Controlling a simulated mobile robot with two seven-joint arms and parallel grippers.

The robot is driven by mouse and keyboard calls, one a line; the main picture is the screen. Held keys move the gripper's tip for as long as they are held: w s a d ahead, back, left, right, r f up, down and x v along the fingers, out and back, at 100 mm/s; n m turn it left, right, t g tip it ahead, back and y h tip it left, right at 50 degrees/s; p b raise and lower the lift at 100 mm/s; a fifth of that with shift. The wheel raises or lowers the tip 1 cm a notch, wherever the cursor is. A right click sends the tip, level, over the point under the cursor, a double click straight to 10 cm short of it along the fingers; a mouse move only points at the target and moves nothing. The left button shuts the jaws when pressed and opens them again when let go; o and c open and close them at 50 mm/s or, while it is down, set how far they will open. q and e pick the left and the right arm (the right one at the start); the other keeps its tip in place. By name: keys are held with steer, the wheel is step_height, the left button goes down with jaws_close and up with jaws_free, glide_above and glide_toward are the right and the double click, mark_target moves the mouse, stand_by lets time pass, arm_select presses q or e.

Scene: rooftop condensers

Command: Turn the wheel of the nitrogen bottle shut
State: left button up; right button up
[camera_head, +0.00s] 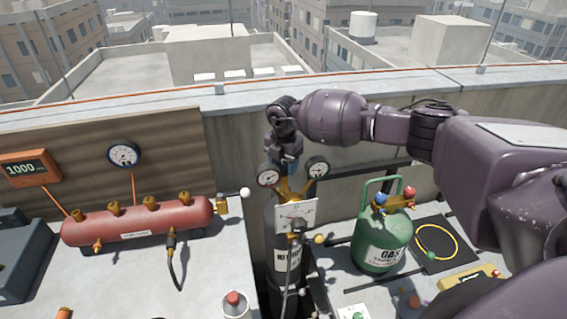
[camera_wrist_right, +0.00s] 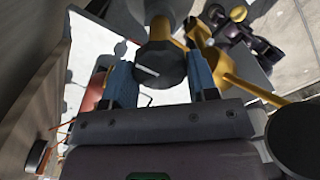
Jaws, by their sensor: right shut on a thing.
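The nitrogen bottle (camera_head: 289,260) is a dark upright cylinder with a pale label, standing in the gap between two worktops. A brass regulator with two gauges (camera_head: 268,175) sits at its top. My right gripper (camera_head: 285,160) reaches down over the bottle's top, and its blue fingers are just behind the gauges. In the right wrist view, the dark round wheel (camera_wrist_right: 161,66) with a white mark lies between the blue fingers of the gripper (camera_wrist_right: 160,72), which is shut on it. In the head view the wheel is hidden by the gripper. My left gripper is not in view.
A green gas bottle (camera_head: 383,243) with a red and blue valve set stands to the right, near a yellow hose coil (camera_head: 436,242). A red tank (camera_head: 138,222) lies on the left worktop below a wall gauge (camera_head: 123,154). A parapet (camera_head: 330,90) runs behind.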

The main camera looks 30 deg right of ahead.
mark_target(284, 165)
stand_by(0.3)
steer(key=o, duration=0.9)
steer(key=shift+r, duration=0.1)
step_height(284, 165, up, 11)
steer(key=shift+f+b, duration=0.15)
steer(key=shift+b, duration=0.55)
